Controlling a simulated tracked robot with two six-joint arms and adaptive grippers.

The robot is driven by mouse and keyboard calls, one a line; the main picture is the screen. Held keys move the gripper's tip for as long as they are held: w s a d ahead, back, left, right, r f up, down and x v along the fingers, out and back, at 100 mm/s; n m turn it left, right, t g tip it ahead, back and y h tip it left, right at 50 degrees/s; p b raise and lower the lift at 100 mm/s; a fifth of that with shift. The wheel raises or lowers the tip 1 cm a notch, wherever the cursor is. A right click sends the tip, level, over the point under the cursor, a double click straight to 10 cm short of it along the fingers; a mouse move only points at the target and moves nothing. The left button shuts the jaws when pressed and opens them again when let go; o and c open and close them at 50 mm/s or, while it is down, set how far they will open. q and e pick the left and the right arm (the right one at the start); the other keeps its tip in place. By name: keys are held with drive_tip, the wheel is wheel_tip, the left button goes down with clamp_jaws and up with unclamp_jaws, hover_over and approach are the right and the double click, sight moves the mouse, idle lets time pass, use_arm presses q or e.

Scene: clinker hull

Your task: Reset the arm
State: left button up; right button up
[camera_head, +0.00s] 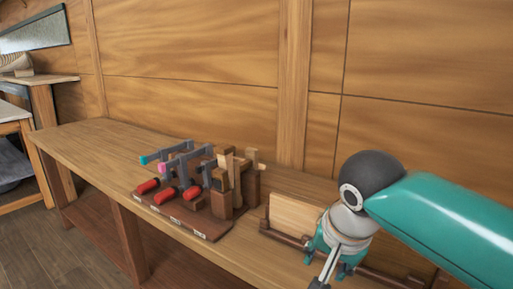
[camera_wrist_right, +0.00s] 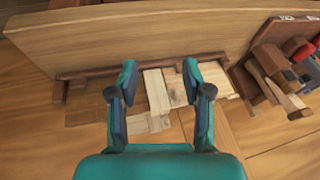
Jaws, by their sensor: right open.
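My right arm comes in from the right in the head view, and its teal right gripper (camera_head: 333,262) hangs over the right part of the bench (camera_head: 95,150). In the right wrist view the right gripper (camera_wrist_right: 159,68) is open, its two fingers apart. Pale wooden pieces (camera_wrist_right: 157,92) show between and beyond the fingers; nothing is seen held. Whether the fingers touch these pieces I cannot tell. My left gripper is in neither view.
A dark rack (camera_head: 282,236) with a pale board (camera_head: 296,213) lies beside the right gripper. The bench's left end is clear. A wooden wall (camera_head: 200,60) rises behind.

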wheel_tip(320, 180, down, 26)
drive_tip(key=a+n+g+y+p, duration=0.3)
drive_tip(key=n+p, duration=0.1)
drive_tip(key=p, duration=0.2)
drive_tip(key=s+d+f+p, duration=0.1)
drive_tip(key=s+f+p, duration=0.1)
drive_tip(key=s+f, duration=0.5)
drive_tip(key=s+d+f+g+p, duration=0.1)
drive_tip(key=s+d+f, duration=0.1)
drive_tip(key=s+f, duration=0.4)
drive_tip(key=s, duration=0.4)
drive_tip(key=shift+d+f+y+p, duration=0.3)
drive_tip(key=shift+f+y+p, duration=0.05)
drive_tip(key=shift+y+p, duration=0.05)
